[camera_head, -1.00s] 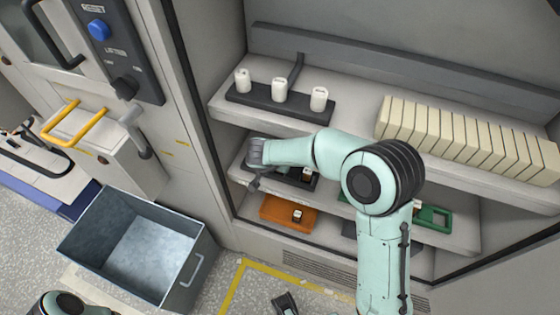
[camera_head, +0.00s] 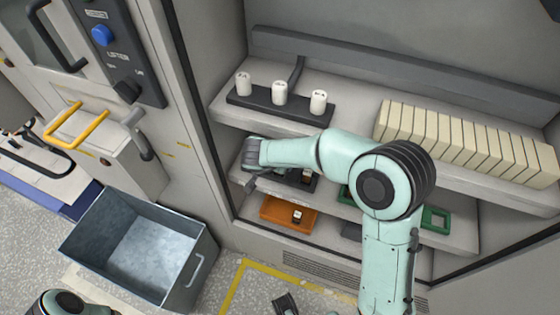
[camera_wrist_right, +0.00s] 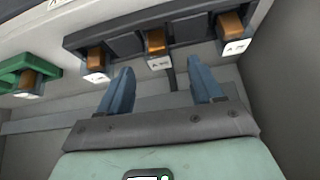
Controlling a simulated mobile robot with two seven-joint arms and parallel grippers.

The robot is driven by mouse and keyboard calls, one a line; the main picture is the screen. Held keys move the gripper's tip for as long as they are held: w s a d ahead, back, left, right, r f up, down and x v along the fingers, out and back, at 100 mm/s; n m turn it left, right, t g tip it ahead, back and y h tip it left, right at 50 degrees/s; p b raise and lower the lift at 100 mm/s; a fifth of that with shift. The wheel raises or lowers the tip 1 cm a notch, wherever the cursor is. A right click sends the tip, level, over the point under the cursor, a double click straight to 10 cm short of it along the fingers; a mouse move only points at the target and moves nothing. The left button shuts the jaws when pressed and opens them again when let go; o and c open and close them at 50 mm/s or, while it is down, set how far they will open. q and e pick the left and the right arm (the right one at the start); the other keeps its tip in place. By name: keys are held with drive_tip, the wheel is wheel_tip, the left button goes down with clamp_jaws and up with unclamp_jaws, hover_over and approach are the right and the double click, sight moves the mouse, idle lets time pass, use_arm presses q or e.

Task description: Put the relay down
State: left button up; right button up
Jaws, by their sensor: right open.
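My right gripper (camera_wrist_right: 158,92) is open in the right wrist view, with nothing seen between its two blue fingers. Beyond the fingertips is a dark rack (camera_wrist_right: 122,22) with three orange-brown relays with white labels: left (camera_wrist_right: 96,60), middle (camera_wrist_right: 155,42) and right (camera_wrist_right: 231,25). The middle one lies between the fingers in the picture, apart from them. In the head view my right arm reaches into the middle shelf beside the dark rack (camera_head: 313,187), hiding part of it. A dark piece at the bottom edge (camera_head: 285,304) may be my left gripper; its jaw is unclear.
An orange tray (camera_head: 272,209) with a relay-like piece sits below the dark rack. A green tray (camera_head: 437,218) is to the right. White spools (camera_head: 279,92) and a row of cream blocks (camera_head: 450,135) stand on the upper shelf. An empty metal bin (camera_head: 135,245) is at left.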

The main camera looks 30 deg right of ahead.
drive_tip(key=v, duration=0.4)
drive_tip(key=shift+p, duration=0.35)
